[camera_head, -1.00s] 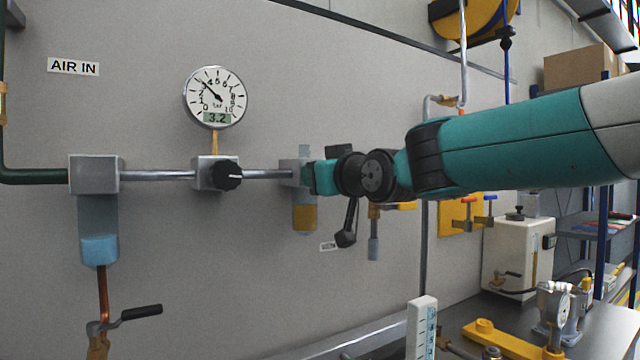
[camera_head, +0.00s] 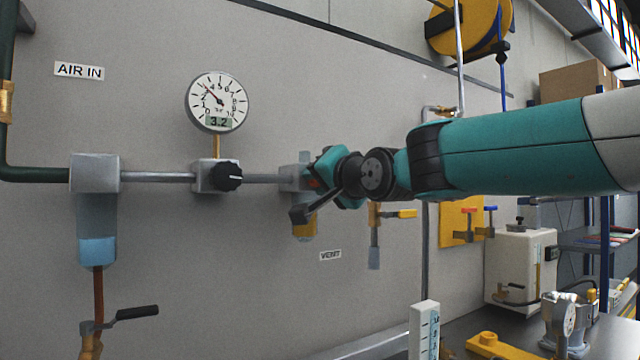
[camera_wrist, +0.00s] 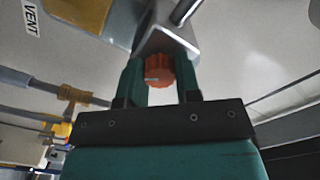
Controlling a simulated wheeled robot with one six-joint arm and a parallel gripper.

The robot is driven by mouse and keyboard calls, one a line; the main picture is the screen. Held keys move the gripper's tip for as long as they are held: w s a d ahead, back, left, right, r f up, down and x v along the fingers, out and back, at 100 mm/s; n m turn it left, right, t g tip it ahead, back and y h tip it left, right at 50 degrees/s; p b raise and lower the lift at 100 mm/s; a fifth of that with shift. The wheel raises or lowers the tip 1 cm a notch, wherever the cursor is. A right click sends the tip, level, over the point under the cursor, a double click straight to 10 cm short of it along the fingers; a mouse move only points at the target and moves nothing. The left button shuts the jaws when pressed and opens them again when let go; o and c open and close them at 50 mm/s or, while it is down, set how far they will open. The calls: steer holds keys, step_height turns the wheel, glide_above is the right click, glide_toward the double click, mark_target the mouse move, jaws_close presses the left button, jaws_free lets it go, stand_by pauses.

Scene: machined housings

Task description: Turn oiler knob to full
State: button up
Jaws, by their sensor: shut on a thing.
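The oiler knob is an orange-red ribbed knob (camera_wrist: 159,70) with a pale mark line on its face. In the wrist view my gripper (camera_wrist: 160,80) has one finger on each side of the knob and is shut on it. The knob sits on the front of a grey metal block (camera_wrist: 165,38), the oiler's body. In the head view my gripper (camera_head: 312,180) is at the oiler, and only a sliver of red shows there. The oiler's bowl with amber oil (camera_head: 304,228) hangs below, partly hidden by my wrist.
Left along the pipe are a regulator with a black knob (camera_head: 228,176), a gauge (camera_head: 217,101) reading 3.2, and a filter with a blue bowl (camera_head: 98,250). A yellow-handled valve (camera_head: 400,213) and a VENT label (camera_head: 330,255) are close to my wrist.

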steer(key=m, duration=0.5)
steer(key=shift+a+f+b, duration=0.1)
steer(key=shift+f+b, duration=0.05)
steer(key=shift+b, duration=0.2)
steer(key=shift+m, duration=0.4)
steer(key=o, duration=0.9)
steer(key=b+v, duration=0.3)
steer(key=v, duration=1.4)
steer(key=shift+s+b, duration=0.2)
steer(key=shift+b, duration=0.2)
